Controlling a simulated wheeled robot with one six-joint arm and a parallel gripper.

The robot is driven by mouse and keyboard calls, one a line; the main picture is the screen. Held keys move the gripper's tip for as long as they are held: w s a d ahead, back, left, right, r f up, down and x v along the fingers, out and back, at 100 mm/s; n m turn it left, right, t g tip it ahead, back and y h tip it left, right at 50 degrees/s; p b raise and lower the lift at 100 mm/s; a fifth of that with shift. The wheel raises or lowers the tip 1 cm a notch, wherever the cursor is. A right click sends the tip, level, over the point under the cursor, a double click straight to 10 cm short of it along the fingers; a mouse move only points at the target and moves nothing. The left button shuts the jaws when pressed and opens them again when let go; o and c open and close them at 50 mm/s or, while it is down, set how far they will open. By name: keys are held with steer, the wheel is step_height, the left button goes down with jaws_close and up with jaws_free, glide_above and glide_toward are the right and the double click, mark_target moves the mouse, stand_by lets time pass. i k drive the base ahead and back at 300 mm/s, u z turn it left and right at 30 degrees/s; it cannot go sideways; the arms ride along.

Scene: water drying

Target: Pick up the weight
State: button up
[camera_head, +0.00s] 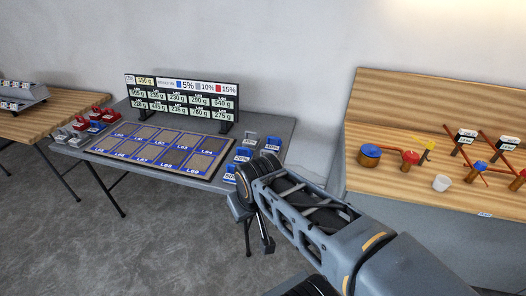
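Small labelled blocks that look like weights stand on the grey folding table (270,130). Blue ones (243,154) and grey-white ones (251,139) are at its right end. Red ones (107,114) and more grey-white ones (62,135) are at its left end. Which one is the task's weight cannot be told. My arm reaches in from the lower right, and its wrist is just right of and in front of the blue blocks. My gripper (266,240) seems to point down there, small and dark. Its fingers are not clear, and no held block shows.
A board with blue-labelled cells (160,149) fills the middle of the table, with an upright sign (180,93) behind it. A wooden bench (415,190) with a blue-topped pot, a white cup and stands is at right. Open grey floor lies in front.

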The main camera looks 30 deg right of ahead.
mark_target(228, 178)
steer(key=u, duration=0.35)
steer(key=i, duration=0.5)
steer(key=u, duration=0.75)
steer(key=i, duration=1.45)
steer(key=z, duration=0.6)
steer(key=k, duration=0.45)
steer(key=z, duration=0.3)
steer(key=i, duration=0.4)
steer(key=z, duration=2.2)
